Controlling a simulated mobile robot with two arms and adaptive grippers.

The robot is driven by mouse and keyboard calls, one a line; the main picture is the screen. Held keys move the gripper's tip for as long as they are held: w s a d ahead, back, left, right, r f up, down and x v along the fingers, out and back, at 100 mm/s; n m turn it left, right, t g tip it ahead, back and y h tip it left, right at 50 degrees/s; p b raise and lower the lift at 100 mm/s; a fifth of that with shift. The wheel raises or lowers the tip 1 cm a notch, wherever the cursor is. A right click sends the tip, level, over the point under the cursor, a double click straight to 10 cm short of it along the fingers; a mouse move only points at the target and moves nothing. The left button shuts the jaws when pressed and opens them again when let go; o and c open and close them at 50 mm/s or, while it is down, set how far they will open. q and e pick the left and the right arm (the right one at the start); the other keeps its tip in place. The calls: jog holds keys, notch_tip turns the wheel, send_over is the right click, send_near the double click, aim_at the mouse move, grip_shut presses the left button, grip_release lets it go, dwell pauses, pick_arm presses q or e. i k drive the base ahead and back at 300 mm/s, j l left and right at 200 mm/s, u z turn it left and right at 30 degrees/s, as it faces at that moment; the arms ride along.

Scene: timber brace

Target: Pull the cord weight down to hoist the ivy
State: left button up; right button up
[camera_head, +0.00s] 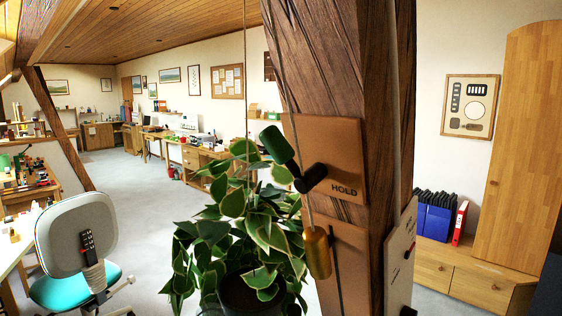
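The ivy (244,235) has green leaves with pale edges and sits in a dark pot (243,294) in front of the timber brace (338,68). A thin cord (246,90) runs up from above the ivy. The brass cord weight (317,252) hangs on another cord (290,98) against the right side of the ivy. A lever with a green grip (277,145) and black hub is mounted on a brown plate marked HOLD (344,189). Neither of my grippers is in view.
A white panel (400,252) is fixed on the brace's right side. A grey and teal chair (77,244) stands at the left. A wooden cabinet (470,283) with blue and red binders is at the right. Open grey floor (150,200) lies between the chair and the brace.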

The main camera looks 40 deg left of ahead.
aim_at(317, 245)
jog(key=l, duration=0.25)
jog(key=i+l, duration=0.1)
jog(key=l, duration=0.15)
jog(key=i+l+u, duration=0.1)
jog(key=l+u, duration=0.4)
jog(key=l, duration=0.15)
jog(key=l+u, duration=0.5)
jog(key=l, duration=0.15)
jog(key=u, duration=0.75)
jog(key=k+l+z, duration=0.1)
jog(key=k+l, duration=0.1)
jog(key=l, duration=0.1)
